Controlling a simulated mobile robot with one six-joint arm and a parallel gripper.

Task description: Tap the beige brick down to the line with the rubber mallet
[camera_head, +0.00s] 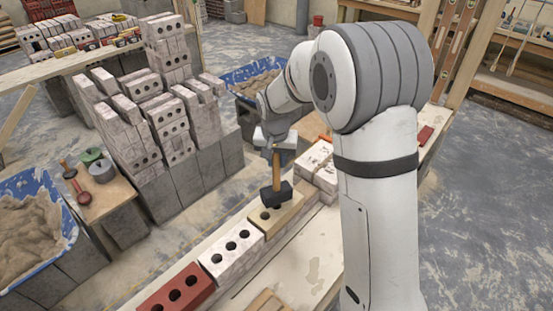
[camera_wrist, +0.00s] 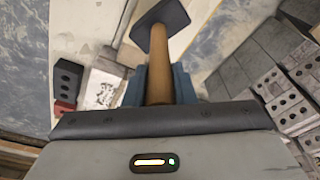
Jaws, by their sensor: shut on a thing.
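My gripper (camera_head: 273,146) is shut on the wooden handle of the rubber mallet, whose black head (camera_head: 276,192) hangs below it. In the wrist view the handle (camera_wrist: 158,80) runs between the two blue-grey fingers, with the dark head (camera_wrist: 161,24) beyond. The beige brick (camera_head: 283,217) lies in the row on the wall, directly under the mallet head. The head overlaps the brick's far top in the picture; I cannot tell whether they touch. One hole shows in the brick's top. I cannot make out the line.
A white holed brick (camera_head: 232,252) and a red brick (camera_head: 176,291) continue the row toward the near left. Pale bricks (camera_head: 317,165) stand at its far end. Brick stacks (camera_head: 165,125) and a blue mortar tub (camera_head: 66,208) are left. A second tub (camera_head: 262,68) stands behind my arm.

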